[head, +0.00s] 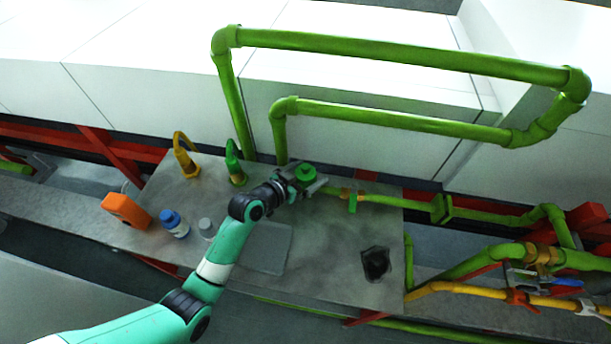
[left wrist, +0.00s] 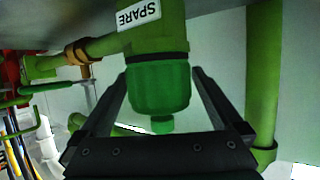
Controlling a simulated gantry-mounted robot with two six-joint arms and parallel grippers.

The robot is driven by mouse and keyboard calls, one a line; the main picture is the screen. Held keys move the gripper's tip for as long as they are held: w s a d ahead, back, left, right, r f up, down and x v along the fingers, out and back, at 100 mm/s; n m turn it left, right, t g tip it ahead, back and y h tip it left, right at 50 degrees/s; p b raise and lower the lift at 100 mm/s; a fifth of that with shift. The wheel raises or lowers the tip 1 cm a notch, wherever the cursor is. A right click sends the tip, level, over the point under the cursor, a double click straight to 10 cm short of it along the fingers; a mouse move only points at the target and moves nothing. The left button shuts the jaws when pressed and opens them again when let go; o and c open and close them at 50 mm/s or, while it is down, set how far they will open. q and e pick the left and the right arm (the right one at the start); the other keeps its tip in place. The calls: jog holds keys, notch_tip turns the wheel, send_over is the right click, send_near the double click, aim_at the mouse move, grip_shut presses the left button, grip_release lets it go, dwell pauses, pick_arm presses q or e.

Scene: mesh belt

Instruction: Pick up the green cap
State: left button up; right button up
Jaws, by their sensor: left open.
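The green cap (left wrist: 160,90) is a ribbed green piece on the end of a green fitting with a white SPARE label (left wrist: 137,13). In the left wrist view it lies between the two dark fingers of my left gripper (left wrist: 165,95), with a small gap showing on each side. The gripper is open. In the head view the green cap (head: 306,173) shows at the end of my teal left arm, with the left gripper (head: 300,184) around it. The arm hides part of the fitting there. My right gripper is not in view.
Green pipes (head: 380,50) rise behind the grey bench (head: 320,270). A yellow hooked pipe (head: 185,155), an orange box (head: 125,210), a blue-capped bottle (head: 174,223) and a grey-capped bottle (head: 206,228) stand left. A dark opening (head: 376,263) lies right.

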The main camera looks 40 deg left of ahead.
aim_at(309, 179)
pick_arm(q)
jog(key=shift+x, duration=1.05)
jog(key=c, duration=1.3)
jog(key=shift+r, duration=0.1)
jog(key=shift+r, duration=0.3)
notch_tip(309, 179, up, 3)
jog(key=shift+f+p, duration=0.25)
jog(key=shift+p, duration=0.45)
jog(key=s+d+r+p, duration=0.1)
jog(key=r, duration=0.1)
jog(key=s+r+p, duration=0.1)
jog(key=r, duration=0.1)
jog(key=s+d+r+p, duration=0.1)
jog(key=s+r, duration=0.1)
jog(key=shift+d+p, duration=0.3)
jog(key=s+d+r+p, duration=0.1)
jog(key=s, duration=0.1)
jog(key=s+d+r+p, duration=0.1)
jog(key=s+d, duration=0.1)
jog(key=s, duration=0.1)
jog(key=s+d+r+p, duration=0.1)
jog(key=s+d, duration=0.1)
jog(key=s, duration=0.1)
jog(key=shift+r+p, duration=0.35)
jog(key=shift+p, duration=0.05)
